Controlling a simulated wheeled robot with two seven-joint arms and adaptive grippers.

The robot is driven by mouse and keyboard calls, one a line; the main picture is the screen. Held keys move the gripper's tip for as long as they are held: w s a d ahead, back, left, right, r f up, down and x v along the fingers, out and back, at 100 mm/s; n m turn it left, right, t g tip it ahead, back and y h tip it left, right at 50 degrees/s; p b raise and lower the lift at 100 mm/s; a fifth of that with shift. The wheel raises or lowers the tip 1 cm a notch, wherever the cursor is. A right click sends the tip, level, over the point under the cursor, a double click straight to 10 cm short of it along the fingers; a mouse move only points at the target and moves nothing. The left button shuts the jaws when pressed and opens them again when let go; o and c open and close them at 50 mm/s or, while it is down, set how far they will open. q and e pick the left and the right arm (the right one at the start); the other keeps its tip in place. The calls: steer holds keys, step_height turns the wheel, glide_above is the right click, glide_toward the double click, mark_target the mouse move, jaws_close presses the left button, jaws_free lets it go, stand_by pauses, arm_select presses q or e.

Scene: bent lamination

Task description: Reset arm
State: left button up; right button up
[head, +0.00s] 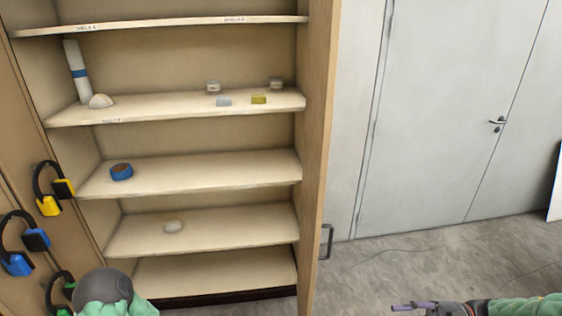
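My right gripper (403,307) shows at the bottom edge, right of centre, over the concrete floor. Its thin purplish fingers point left, seen side-on, so I cannot tell whether they are open or shut. No object shows at its fingers. My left arm shows only as a grey rounded joint with green covering at the bottom left. My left gripper is out of the picture.
An open wooden cabinet (318,150) holds several small items, including a blue tape roll (121,172), a white tube (77,72) and a yellow block (259,100). Earmuffs (48,206) hang at its left. A grey door (440,120) stands right; floor (400,262) before it is clear.

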steer(key=w+a+f+m+t+h, duration=0.1)
steer(key=w+a+f+m+t, duration=0.1)
steer(key=w+a+m+t, duration=0.3)
steer(key=w+a+f+m+t+h, duration=0.1)
steer(key=w+f+t, duration=0.25)
steer(key=w, duration=0.45)
steer(key=w+a+f+m+t+h, duration=0.1)
steer(key=w+a+f+m+h, duration=0.1)
steer(key=w+f+m+h, duration=0.3)
steer(key=a+f+m+t+h, duration=0.2)
steer(key=f+m, duration=0.1)
steer(key=f, duration=0.3)
steer(key=s+a+f+m+g+h, duration=0.2)
steer(key=s+a+f+g, duration=0.15)
steer(key=f, duration=0.45)
steer(key=s+a+f+m+g+h, duration=0.2)
steer(key=s+f, duration=0.3)
steer(key=f, duration=0.2)
steer(key=s+a+f+m+g, duration=0.1)
steer(key=s+a+f+g, duration=0.1)
steer(key=s, duration=0.6)
steer(key=s+a+f+g+h, duration=0.1)
steer(key=s+f+g, duration=0.3)
steer(key=s, duration=0.4)
steer(key=shift+s+a+f+m+g, duration=0.25)
steer(key=shift+a+f+m+g, duration=0.1)
steer(key=shift+a+m+g, duration=0.1)
